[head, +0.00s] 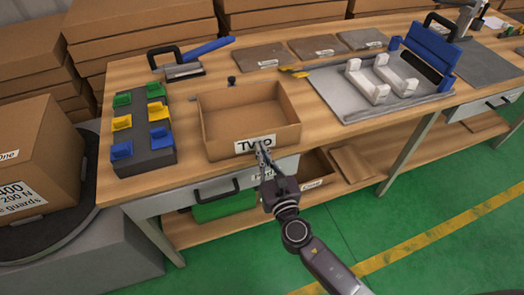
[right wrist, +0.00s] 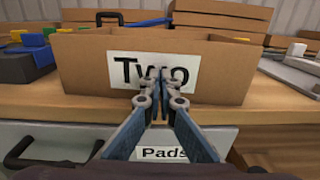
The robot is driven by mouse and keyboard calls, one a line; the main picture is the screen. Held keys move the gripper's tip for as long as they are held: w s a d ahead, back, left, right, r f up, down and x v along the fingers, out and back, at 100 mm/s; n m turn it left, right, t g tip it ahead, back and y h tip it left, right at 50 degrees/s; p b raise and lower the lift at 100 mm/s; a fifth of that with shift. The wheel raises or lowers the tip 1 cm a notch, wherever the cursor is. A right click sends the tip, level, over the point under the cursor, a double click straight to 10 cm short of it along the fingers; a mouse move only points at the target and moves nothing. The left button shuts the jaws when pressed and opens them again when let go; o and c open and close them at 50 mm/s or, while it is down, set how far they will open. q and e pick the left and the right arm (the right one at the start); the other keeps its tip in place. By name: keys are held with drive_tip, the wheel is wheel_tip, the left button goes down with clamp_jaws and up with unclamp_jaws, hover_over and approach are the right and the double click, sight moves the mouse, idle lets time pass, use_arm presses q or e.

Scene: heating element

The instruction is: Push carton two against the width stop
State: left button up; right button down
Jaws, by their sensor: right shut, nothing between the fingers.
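Carton two (head: 222,146) is an open, empty-looking brown box with a white "Two" label, standing upright near the front edge of the bench. Its front wall fills much of the right wrist view (right wrist: 85,75). My right gripper (head: 262,150) is shut and empty, with its fingertips at the label on the carton's front wall; they cover part of the label in the right wrist view (right wrist: 162,78). I cannot tell whether they touch it. A small dark post (head: 232,81) stands just behind the carton; I cannot tell whether it is the width stop. My left gripper is not in view.
A dark block with green, yellow and blue pieces (head: 157,142) is left of the carton. A blue-handled tool (head: 185,65) lies behind left. A grey plate with white brackets (head: 350,105) is to the right. A drawer (head: 170,203) is below the bench top (head: 190,105).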

drive_tip(key=b+x, duration=0.1)
drive_tip(key=x, duration=0.7)
drive_tip(key=shift+d+f, duration=0.1)
